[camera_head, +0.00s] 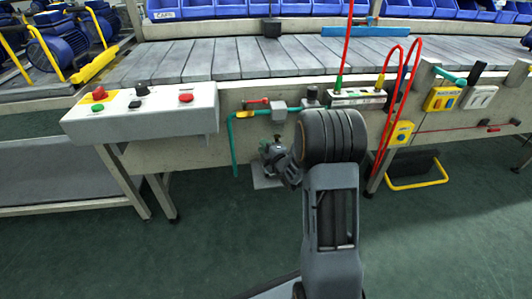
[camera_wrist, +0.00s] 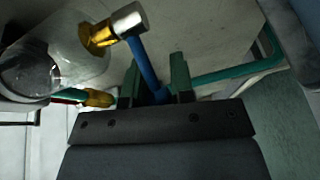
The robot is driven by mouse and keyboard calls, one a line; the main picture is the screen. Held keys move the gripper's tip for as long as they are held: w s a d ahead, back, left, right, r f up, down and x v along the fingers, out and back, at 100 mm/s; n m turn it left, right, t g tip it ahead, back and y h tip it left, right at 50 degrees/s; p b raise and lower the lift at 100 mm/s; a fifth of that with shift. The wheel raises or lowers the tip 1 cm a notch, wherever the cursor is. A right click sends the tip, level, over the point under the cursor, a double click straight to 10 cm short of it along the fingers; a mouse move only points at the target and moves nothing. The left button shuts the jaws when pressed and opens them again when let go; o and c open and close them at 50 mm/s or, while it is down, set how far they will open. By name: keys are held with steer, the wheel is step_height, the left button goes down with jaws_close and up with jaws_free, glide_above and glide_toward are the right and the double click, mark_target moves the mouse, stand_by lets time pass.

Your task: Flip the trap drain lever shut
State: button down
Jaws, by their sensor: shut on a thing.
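In the wrist view, the blue lever (camera_wrist: 146,68) runs from a brass and silver valve fitting (camera_wrist: 115,28) down between the two dark green fingers of my gripper (camera_wrist: 155,74). The fingers are shut on the lever, one on each side. A clear round bowl (camera_wrist: 40,68) stands to the left of the fitting. In the head view, my gripper (camera_head: 272,153) is in front of the beam below the conveyor, under a grey block. The lever is not clearly visible there, and my arm covers part of the area.
A second brass fitting (camera_wrist: 97,98) with a red part is close left of the fingers. A teal pipe (camera_head: 234,145) runs down left of my gripper. A red-handled valve (camera_head: 257,101) is above. Red hoses (camera_head: 386,110) hang at right. A button box (camera_head: 150,108) projects at left.

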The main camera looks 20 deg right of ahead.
steer(key=c, duration=1)
jaws_free()
steer(key=shift+s+d+r+p, duration=0.1)
steer(key=shift+s+d+p, duration=0.5)
steer(key=shift+s, duration=1.7)
steer(key=shift+s+d+r+p, duration=0.15)
steer(key=shift+s+p, duration=0.9)
steer(key=shift+s, duration=1.2)
steer(key=shift+s+d+r+p, duration=0.1)
steer(key=shift+s+d+p, duration=0.5)
steer(key=shift+s, duration=1.7)
steer(key=shift+a+f, duration=0.1)
steer(key=shift+a, duration=0.15)
